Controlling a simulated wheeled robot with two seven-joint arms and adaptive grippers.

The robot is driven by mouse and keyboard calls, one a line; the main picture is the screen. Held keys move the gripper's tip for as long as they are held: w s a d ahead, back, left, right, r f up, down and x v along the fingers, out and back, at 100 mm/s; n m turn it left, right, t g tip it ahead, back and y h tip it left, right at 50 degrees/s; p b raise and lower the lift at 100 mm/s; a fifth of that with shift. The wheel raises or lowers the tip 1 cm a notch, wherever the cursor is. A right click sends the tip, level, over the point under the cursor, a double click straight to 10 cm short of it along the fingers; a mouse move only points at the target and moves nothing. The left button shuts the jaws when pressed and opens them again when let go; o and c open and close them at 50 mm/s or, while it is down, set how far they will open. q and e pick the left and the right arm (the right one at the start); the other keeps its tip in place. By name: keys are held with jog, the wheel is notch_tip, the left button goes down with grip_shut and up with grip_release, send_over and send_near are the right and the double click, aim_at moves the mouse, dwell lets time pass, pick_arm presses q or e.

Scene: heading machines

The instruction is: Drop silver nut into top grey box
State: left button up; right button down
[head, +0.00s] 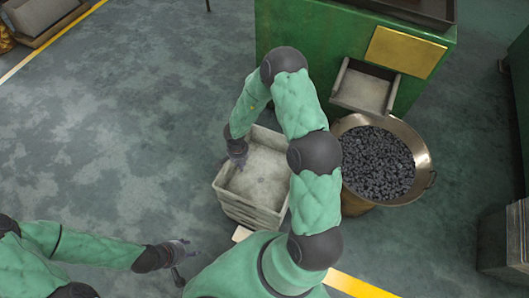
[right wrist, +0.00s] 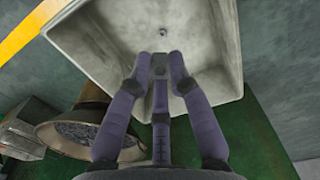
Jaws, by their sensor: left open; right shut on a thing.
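The top grey box (head: 277,137) is an open, worn tray on a stack of similar boxes in the head view. Its pale inside (right wrist: 110,35) fills the upper part of the right wrist view. My right gripper (head: 237,158) is above the box's left side; its purple fingers (right wrist: 160,66) are drawn together over the box in the right wrist view. It is shut on the silver nut, which the fingers mostly hide. A tiny dark spot lies on the box floor beyond the fingertips; I cannot tell what it is. My left gripper (head: 180,250) is open and empty, away from the box.
A large metal bowl (head: 425,165) full of dark small parts stands right of the boxes. Behind is a green machine (head: 285,30) with a grey chute (head: 362,92). A yellow line (head: 355,287) crosses the floor at the front. The floor at left is clear.

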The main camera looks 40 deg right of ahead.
jog(key=d+f+m+b, duration=0.1)
jog(key=d+f+m, duration=0.3)
jog(key=d+m, duration=0.45)
jog(key=d+f+m+b, duration=0.1)
jog(key=d+f+m, duration=0.3)
jog(key=m, duration=0.7)
jog(key=f+b, duration=0.1)
jog(key=b, duration=0.1)
jog(key=d+f+b, duration=0.1)
jog(key=f+b, duration=0.1)
jog(key=b, duration=0.1)
jog(key=w+f+b, duration=0.1)
jog(key=f+b, duration=0.1)
jog(key=shift+d, duration=0.2)
jog(key=c, duration=1.1)
grip_release()
jog(key=shift+r, duration=0.1)
notch_tip(320, 180, up, 12)
jog(key=shift+f, duration=0.1)
jog(key=shift+s, duration=0.1)
